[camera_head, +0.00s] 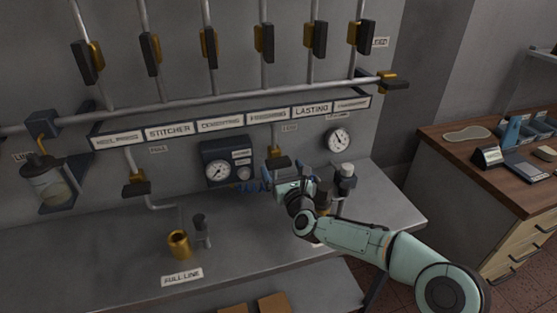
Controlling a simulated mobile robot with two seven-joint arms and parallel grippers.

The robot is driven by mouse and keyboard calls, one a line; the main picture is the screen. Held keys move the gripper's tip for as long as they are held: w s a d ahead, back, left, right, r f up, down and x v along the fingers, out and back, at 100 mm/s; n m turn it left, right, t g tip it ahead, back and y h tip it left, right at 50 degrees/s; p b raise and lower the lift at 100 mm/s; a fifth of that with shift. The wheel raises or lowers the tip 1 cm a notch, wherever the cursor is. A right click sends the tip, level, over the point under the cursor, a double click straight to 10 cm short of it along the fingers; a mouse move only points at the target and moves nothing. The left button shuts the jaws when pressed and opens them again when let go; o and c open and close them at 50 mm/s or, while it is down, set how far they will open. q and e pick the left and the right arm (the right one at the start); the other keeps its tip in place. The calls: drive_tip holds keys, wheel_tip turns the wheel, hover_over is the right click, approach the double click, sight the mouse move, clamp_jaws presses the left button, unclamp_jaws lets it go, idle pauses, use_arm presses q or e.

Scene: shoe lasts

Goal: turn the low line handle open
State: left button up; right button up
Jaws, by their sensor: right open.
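Two drop pipes under the label rail carry dark handles on brass valves. The right handle (279,161) hangs below a small tag (289,127) too small to read; it is likely the low line handle. The left handle (136,188) is under another small tag (158,149). My right gripper (268,184) is open just below the right handle, close to the wall. I cannot tell whether it touches the handle. The gripper body and wrist hide part of the bench and fittings behind. My left gripper is out of view.
Several dark-handled valves line the upper pipes. A gauge box (229,163) and a round gauge (339,140) are on the wall. A wooden desk (470,165) is at right.

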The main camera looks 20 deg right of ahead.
sight(280, 166)
drive_tip(key=shift+w+p, duration=0.5)
drive_tip(key=shift+w, duration=1.65)
drive_tip(key=c, duration=0.9)
drive_tip(key=shift+o, duration=0.2)
